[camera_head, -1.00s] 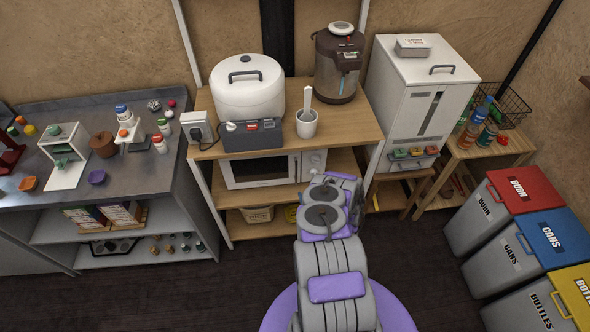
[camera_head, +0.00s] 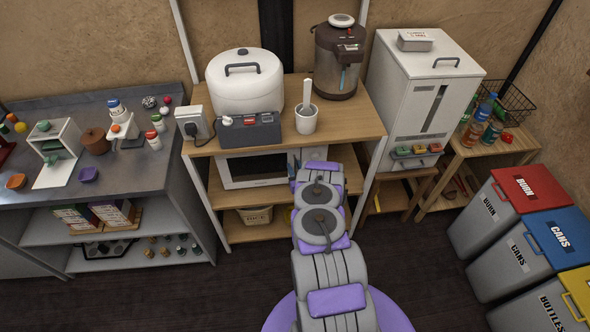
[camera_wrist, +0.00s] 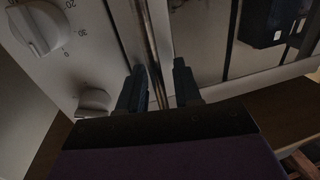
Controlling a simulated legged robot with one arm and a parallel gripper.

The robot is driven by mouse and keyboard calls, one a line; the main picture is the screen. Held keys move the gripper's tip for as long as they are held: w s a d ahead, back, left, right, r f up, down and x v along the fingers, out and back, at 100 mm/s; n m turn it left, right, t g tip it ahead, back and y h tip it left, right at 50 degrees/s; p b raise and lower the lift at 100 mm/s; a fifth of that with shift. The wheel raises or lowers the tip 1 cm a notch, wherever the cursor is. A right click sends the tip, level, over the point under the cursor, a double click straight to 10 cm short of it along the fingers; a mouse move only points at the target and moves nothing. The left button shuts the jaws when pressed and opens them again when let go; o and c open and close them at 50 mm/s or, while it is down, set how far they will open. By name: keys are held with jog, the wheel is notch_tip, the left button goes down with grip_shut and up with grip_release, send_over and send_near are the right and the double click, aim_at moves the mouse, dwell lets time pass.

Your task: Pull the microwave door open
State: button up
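The white microwave (camera_head: 252,170) sits on the shelf below the wooden counter; its dark-windowed door (camera_head: 258,168) looks shut. My arm hides its right side, and my gripper's fingertips are hidden in the head view. In the wrist view, my gripper (camera_wrist: 161,85) has two dark fingers apart, one on each side of the vertical metal door handle (camera_wrist: 147,35). Clear space shows between the handle and the right finger; the left finger is close to the handle, and contact cannot be told. The door glass (camera_wrist: 210,40) is right of the handle.
The knobs (camera_wrist: 38,28) are left of the handle. Bins (camera_head: 510,205) stand at right. Dark floor (camera_head: 200,300) is open in front.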

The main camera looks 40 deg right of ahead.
jog(key=shift+d, duration=0.2)
jog(key=shift+c, duration=0.8)
jog(key=shift+a, duration=0.15)
grip_shut()
